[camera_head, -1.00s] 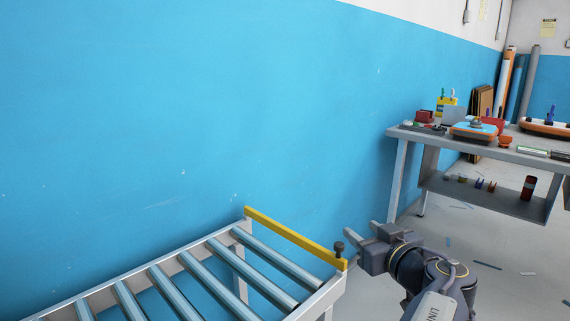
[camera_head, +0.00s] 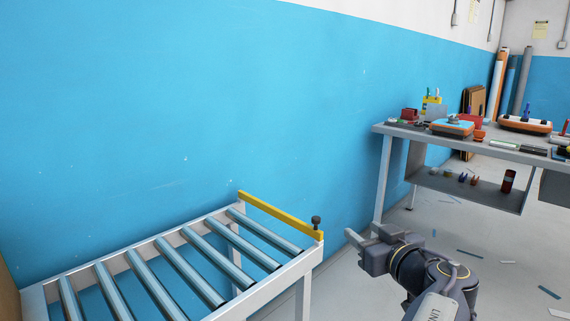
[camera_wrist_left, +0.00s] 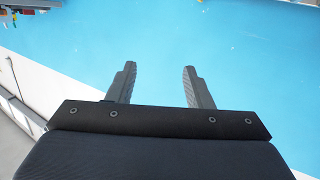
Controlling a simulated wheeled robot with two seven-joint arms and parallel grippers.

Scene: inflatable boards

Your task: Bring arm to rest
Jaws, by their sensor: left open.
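My left gripper (camera_head: 361,233) is in the lower right of the head view, its two fingers pointing left and a little up in the picture. In the left wrist view the fingers (camera_wrist_left: 159,70) are spread apart with nothing between them, and the blue wall fills the space beyond them. The gripper is open and empty. In the head view it appears to the right of the roller conveyor's end, apart from it. My right gripper is not in view.
A roller conveyor (camera_head: 238,300) with a yellow end bar (camera_head: 280,216) stands at the lower left along the blue wall (camera_head: 180,100). A grey workbench (camera_head: 455,145) with tools and boards stands at the right. Scraps (camera_head: 470,253) lie on the floor.

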